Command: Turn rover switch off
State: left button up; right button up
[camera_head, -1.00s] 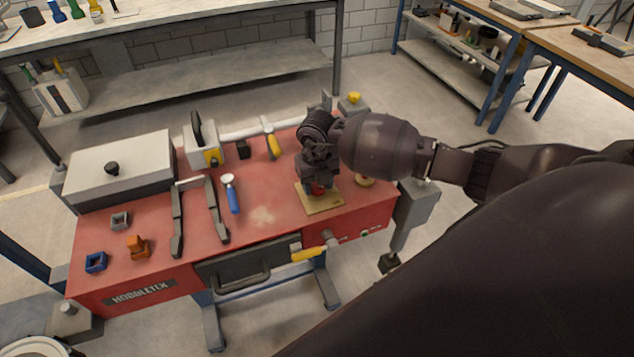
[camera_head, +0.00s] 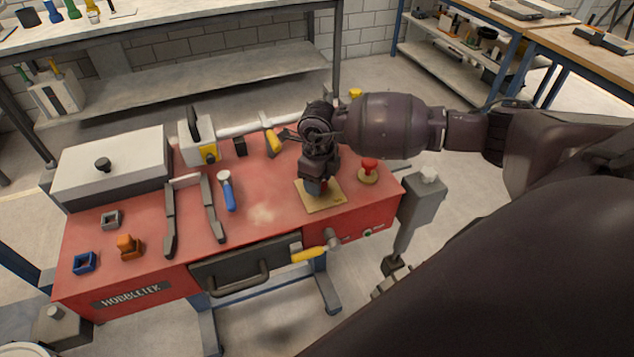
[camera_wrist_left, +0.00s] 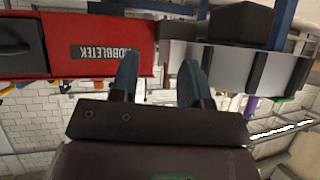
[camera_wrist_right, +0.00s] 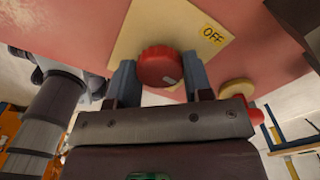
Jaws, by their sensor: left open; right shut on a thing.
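The rover switch is a round red knob (camera_wrist_right: 158,66) with a pale mark on its rim. It sits on a tan plate (camera_head: 326,207) near the front right of the red bench. A yellow OFF label (camera_wrist_right: 212,34) shows on the plate in the right wrist view. My right gripper (camera_wrist_right: 158,80) is shut on the knob, one finger on each side. In the head view my right gripper (camera_head: 318,185) points down over the plate and mostly hides the knob. My left gripper (camera_wrist_left: 157,75) is open and empty, seen only in its own wrist view.
A red mushroom button (camera_head: 369,168) stands just right of the plate. A yellow-handled valve (camera_head: 310,254) sticks out of the bench front. A blue-handled tool (camera_head: 227,190) and a grey lidded box (camera_head: 110,165) lie to the left.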

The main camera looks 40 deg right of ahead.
jog(key=n+b, duration=0.2)
jog(key=n, duration=0.3)
jog(key=shift+f+n, duration=0.1)
jog(key=shift+n, duration=0.2)
jog(key=shift+n+b, duration=0.55)
jog(key=shift+n, duration=0.15)
jog(key=shift+n+b, duration=0.4)
jog(key=shift+n, duration=0.7)
pick_arm(q)
notch_tip(320, 180, down, 4)
jog(key=shift+s+d+f, duration=0.1)
jog(key=shift+d+f, duration=0.05)
jog(key=shift+f, duration=0.1)
jog(key=shift+s, duration=0.15)
pick_arm(e)
jog(key=shift+r+n, duration=0.2)
jog(key=shift+n, duration=0.1)
jog(key=o, duration=0.9)
pick_arm(q)
jog(key=shift+s+r, duration=0.1)
jog(key=shift+r, duration=0.05)
pick_arm(e)
notch_tip(320, 180, up, 11)
jog(key=shift+f, duration=0.1)
